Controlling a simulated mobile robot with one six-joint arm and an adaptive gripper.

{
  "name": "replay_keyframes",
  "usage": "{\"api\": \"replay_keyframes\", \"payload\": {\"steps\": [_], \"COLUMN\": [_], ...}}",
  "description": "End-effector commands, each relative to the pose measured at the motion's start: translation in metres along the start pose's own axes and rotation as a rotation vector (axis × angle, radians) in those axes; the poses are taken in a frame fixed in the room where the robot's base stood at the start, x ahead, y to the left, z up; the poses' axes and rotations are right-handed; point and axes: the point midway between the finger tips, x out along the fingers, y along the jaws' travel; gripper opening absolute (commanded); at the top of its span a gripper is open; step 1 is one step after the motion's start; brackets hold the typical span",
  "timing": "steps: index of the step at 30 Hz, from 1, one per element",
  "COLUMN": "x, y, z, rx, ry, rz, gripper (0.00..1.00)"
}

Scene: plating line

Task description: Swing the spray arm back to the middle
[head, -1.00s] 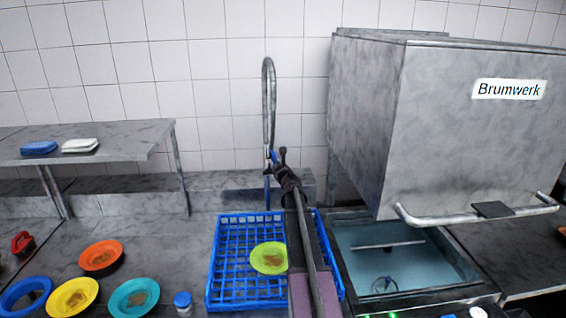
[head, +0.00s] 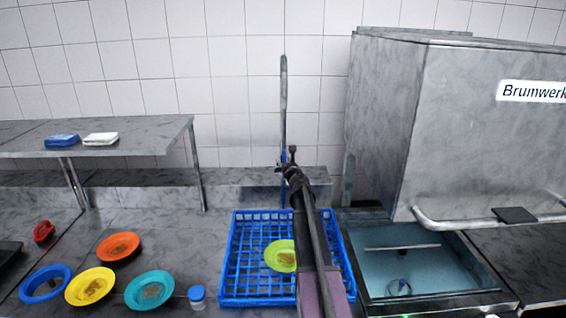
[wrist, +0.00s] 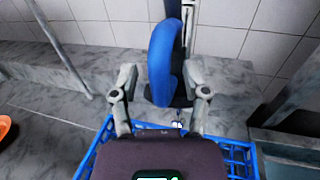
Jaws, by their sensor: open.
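The spray arm (head: 284,105) stands upright behind the blue rack, its grey hose seen nearly edge-on against the tiled wall. Its blue part (wrist: 161,62) fills the middle of the wrist view, with a dark piece at its lower end. My gripper (wrist: 160,80) is open, one finger on either side of the blue part in that picture. I cannot tell whether a finger touches it. In the head view my gripper (head: 289,171) is just in front of the spray arm's lower end, which it partly hides.
The blue rack (head: 234,270) holds a green plate (head: 281,256) below my arm. The sink (head: 470,268) and the Brumwerk machine (head: 490,130) are at right. Several coloured dishes, including a yellow plate (head: 90,286), lie left. A shelf (head: 150,135) stands back left.

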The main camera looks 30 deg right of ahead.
Motion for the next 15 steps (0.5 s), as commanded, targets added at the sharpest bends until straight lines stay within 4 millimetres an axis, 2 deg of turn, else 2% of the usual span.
{"api": "replay_keyframes", "payload": {"steps": [8, 15], "x": [-0.011, -0.041], "y": [0.0, 0.001], "z": [0.0, 0.0], "rx": [0.0, 0.0], "ry": [0.0, 0.0], "rz": [0.0, 0.0], "gripper": [0.59, 0.59]}}
